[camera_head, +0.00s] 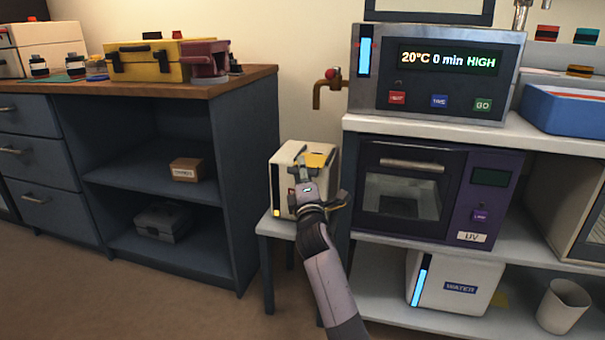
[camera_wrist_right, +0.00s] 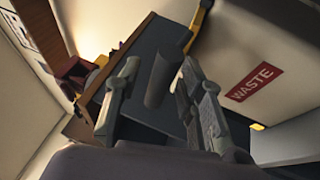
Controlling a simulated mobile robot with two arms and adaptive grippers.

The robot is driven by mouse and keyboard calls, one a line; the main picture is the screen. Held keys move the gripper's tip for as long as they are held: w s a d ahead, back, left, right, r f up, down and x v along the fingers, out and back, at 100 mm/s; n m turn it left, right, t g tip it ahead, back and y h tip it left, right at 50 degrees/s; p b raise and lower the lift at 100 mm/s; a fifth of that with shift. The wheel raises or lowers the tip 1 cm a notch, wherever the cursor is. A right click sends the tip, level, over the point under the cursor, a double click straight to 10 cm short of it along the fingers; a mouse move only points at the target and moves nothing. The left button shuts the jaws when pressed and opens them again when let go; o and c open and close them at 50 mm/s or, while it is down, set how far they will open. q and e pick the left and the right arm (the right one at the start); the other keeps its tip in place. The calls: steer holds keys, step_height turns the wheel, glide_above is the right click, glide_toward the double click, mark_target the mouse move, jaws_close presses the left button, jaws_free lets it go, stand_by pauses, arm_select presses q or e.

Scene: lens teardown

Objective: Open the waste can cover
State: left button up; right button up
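The waste can (camera_head: 287,160) is a white box with yellow parts on a small grey stand, left of the shelf unit. A yellow patch (camera_head: 318,160) shows on its top; I cannot tell if this is the cover. The red WASTE label (camera_wrist_right: 253,82) shows on its pale side in the right wrist view. My right gripper (camera_head: 303,172) is in front of the can's upper part and hides some of it. In the wrist view its fingers (camera_wrist_right: 160,85) are spread apart, with a dark grey bar-like shape between them; contact is unclear. My left gripper is out of view.
The shelf unit on the right holds a purple UV box (camera_head: 408,190), a display device (camera_head: 440,75) and a water container (camera_head: 455,285). A pipe with a red knob (camera_head: 331,80) is above the can. A wooden-topped cabinet (camera_head: 150,92) stands left.

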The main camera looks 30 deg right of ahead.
steer(key=shift+c, duration=0.3)
jaws_close()
stand_by(0.5)
